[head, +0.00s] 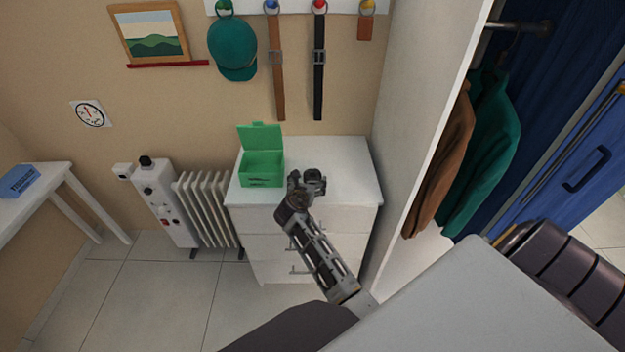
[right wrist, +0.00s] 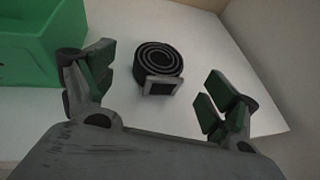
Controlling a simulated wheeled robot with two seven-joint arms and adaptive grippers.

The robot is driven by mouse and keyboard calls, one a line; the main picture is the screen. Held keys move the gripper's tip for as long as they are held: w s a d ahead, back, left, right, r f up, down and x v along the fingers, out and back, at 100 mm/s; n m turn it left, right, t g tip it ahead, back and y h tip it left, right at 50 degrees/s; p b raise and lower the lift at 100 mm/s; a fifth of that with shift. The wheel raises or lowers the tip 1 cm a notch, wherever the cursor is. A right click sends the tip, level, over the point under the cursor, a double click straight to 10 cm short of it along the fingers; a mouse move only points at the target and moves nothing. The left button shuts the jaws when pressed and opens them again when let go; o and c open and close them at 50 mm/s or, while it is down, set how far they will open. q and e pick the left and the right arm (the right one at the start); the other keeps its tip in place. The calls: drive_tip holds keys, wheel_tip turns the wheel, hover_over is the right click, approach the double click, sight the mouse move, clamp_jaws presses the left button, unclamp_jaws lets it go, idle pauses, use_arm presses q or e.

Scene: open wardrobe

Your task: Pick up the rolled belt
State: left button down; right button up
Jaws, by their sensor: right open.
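The rolled belt (right wrist: 160,66) is a black spiral coil with a square metal buckle facing my right wrist camera. It lies on the white top of a chest of drawers. My right gripper (right wrist: 155,91) is open, with green-padded fingers on either side of the view. The belt lies beyond and between the fingertips, apart from both. In the head view my right gripper (head: 306,181) is over the dresser top; there I cannot clearly separate the belt from the dark fingers. My left gripper is not in view.
A green open-lidded box (head: 262,169) stands on the white dresser (head: 352,170), left of my gripper; its corner also shows in the right wrist view (right wrist: 38,40). The white wardrobe side (head: 425,130) rises at the right. A radiator (head: 207,208) stands left. The dresser top's right part is clear.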

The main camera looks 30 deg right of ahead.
sight(311, 177)
drive_tip(key=shift+d, duration=0.1)
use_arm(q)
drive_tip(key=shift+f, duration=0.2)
use_arm(e)
drive_tip(key=shift+x, duration=2.55)
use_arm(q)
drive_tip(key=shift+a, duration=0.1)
use_arm(e)
drive_tip(key=shift+f, duration=0.1)
drive_tip(key=shift+c, duration=0.4)
drive_tip(key=c, duration=1.1)
